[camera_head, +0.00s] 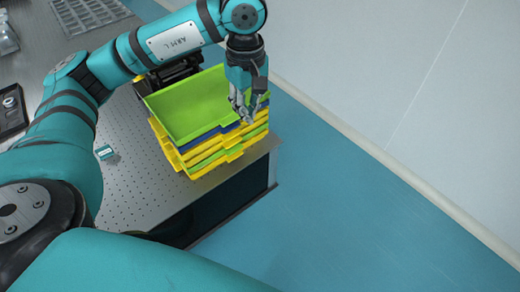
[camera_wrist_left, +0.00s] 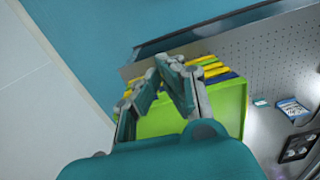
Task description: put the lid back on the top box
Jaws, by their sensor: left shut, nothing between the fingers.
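A stack of shallow boxes in green, yellow and blue stands at the corner of the perforated table. The top box (camera_head: 188,106) is bright green, and I see into its bare green inside. It also shows in the left wrist view (camera_wrist_left: 228,104), partly behind the fingers. I cannot make out a separate lid in either view. My left gripper (camera_head: 247,116) is at the right side of the top box, fingers pointing down, shut and empty. In the left wrist view its fingertips (camera_wrist_left: 167,68) lie over the near stack edge; contact is unclear. My right gripper is out of view.
The perforated optical table (camera_head: 130,190) ends just right of the stack, with blue floor (camera_head: 340,220) beyond. A small teal-and-white item (camera_head: 104,152) lies left of the stack. A dark tray (camera_head: 12,110) and a grey rack (camera_head: 90,14) are farther off.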

